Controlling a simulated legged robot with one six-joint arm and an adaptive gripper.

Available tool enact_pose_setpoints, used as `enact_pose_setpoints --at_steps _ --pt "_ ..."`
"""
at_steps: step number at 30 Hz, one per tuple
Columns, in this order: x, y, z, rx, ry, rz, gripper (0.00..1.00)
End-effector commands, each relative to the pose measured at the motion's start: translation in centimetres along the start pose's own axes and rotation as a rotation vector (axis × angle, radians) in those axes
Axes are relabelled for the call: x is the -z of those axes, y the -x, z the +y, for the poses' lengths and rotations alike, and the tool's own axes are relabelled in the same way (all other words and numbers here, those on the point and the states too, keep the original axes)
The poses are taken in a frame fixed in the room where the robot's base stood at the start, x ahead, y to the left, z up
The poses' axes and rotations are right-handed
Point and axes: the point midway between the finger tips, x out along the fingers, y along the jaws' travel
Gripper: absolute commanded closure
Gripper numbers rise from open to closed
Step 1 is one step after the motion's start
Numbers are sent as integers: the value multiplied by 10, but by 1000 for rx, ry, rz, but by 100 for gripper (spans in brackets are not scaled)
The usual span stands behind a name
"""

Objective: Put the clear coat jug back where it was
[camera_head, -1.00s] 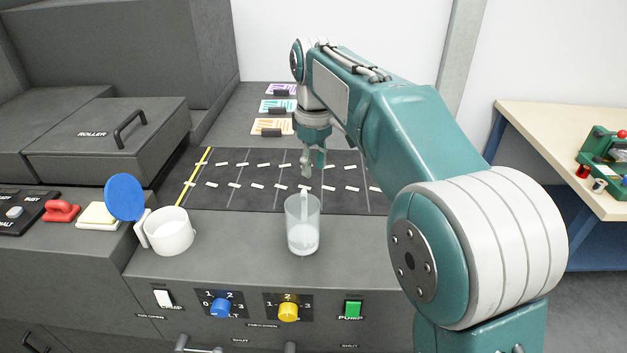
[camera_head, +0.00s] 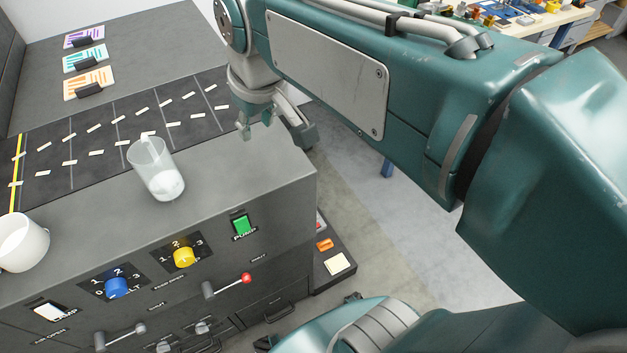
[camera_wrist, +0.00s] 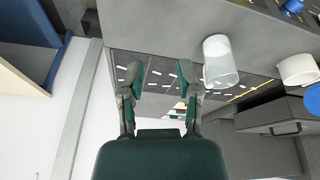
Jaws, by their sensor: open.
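The clear jug (camera_head: 157,170), with pale liquid in its bottom, stands upright on the grey counter (camera_head: 225,165) at the near edge of the black marked strip (camera_head: 75,150). In the wrist view the jug (camera_wrist: 221,62) is right of my fingers. My gripper (camera_head: 272,127) is open and empty, to the right of the jug and apart from it, by the counter's right end. In the wrist view both fingers (camera_wrist: 160,78) are spread with nothing between them.
A white cup (camera_head: 22,243) stands left of the jug; a blue disc (camera_wrist: 313,97) shows beside it in the wrist view. Knobs, a green switch (camera_head: 241,224) and a red-tipped lever (camera_head: 246,279) line the counter front. Colored cards (camera_head: 86,60) lie at the back.

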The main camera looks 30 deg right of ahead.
Motion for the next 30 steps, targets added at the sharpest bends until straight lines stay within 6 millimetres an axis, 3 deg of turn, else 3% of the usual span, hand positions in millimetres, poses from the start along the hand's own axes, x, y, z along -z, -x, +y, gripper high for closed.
enact_pose_setpoints --at_steps 1,6,12,30 --pt "-21 0 4 -13 -48 25 57" --pt "-80 -13 9 -51 -205 106 57" --pt "-121 -30 9 -76 -315 162 57" --pt "-125 -33 9 -78 -329 169 57"
